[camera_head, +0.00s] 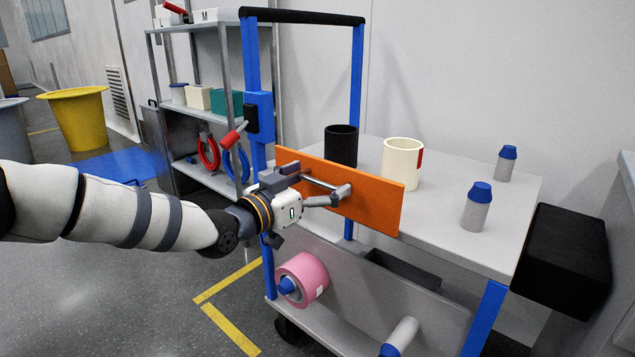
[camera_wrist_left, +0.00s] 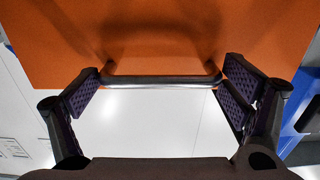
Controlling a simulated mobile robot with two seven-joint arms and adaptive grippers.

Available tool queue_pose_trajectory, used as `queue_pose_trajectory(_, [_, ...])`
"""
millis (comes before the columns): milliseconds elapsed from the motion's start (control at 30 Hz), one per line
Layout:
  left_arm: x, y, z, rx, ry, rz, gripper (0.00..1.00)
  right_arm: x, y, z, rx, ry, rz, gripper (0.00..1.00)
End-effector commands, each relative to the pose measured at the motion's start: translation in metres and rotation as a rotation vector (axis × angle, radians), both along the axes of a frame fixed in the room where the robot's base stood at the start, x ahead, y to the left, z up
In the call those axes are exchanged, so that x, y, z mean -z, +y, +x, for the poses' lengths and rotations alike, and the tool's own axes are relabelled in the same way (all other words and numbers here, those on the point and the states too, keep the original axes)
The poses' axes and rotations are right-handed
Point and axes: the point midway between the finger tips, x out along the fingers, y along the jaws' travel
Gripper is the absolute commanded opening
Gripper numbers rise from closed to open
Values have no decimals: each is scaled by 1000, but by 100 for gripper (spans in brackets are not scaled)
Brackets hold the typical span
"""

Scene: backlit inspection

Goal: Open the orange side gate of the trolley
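The orange side gate (camera_head: 375,203) is a flat panel standing along the near left edge of the trolley's top (camera_head: 445,215). It fills the upper part of the left wrist view (camera_wrist_left: 60,40). A metal bar handle (camera_head: 320,183) is on its outer face and also shows in the left wrist view (camera_wrist_left: 160,80). My left gripper (camera_head: 318,186) is at the handle with its fingers spread. In the left wrist view its padded fingertips (camera_wrist_left: 160,92) are near opposite ends of the bar, not closed across it. Whether they touch it is unclear. My right gripper is out of view.
The trolley top holds a black cup (camera_head: 341,147), a cream cup (camera_head: 401,165) and two blue-capped bottles (camera_head: 477,208) (camera_head: 505,165). A pink roll (camera_head: 303,278) lies on its lower shelf. A grey shelf rack (camera_head: 205,110) stands behind left. Floor in front is clear.

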Motion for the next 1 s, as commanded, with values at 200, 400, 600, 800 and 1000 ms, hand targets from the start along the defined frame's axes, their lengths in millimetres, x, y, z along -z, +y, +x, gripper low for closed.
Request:
queue_pose_trajectory(200, [1, 1, 0, -1, -8, 1, 42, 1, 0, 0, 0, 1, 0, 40])
queue_pose_trajectory(400, [6, 4, -4, -1, -58, -36, 42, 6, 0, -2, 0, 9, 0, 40])
queue_pose_trajectory(600, [16, 10, -11, -2, -168, -115, 42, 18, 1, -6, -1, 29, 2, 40])
queue_pose_trajectory(800, [25, 15, -19, -2, -292, -202, 42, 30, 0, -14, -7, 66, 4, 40])
queue_pose_trajectory(1000, [30, 19, -24, -3, -397, -277, 42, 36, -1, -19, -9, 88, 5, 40])
